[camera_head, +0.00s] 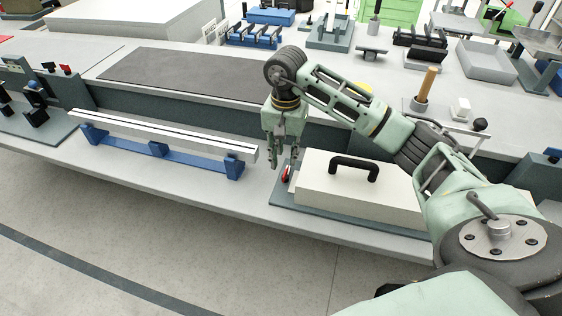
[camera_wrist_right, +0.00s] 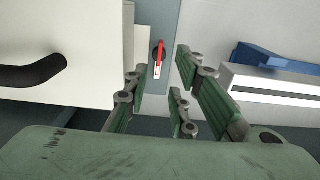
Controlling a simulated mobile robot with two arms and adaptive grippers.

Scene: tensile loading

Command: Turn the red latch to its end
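The red latch (camera_head: 287,174) sits on the left end of the white box (camera_head: 350,190), beside its edge. My right gripper (camera_head: 284,154) points down just above the latch. In the right wrist view its green fingers (camera_wrist_right: 158,85) are spread, with the latch showing in the gap beyond them. It holds nothing, and I cannot tell whether any finger touches the latch. My left gripper is outside both views.
The white box has a black handle (camera_head: 354,165) and stands on a dark green base plate (camera_head: 315,219). A long metal bar (camera_head: 160,133) on blue supports (camera_head: 158,149) lies to the left. A grey mat (camera_head: 190,73) lies behind. The bench front between bar and box is clear.

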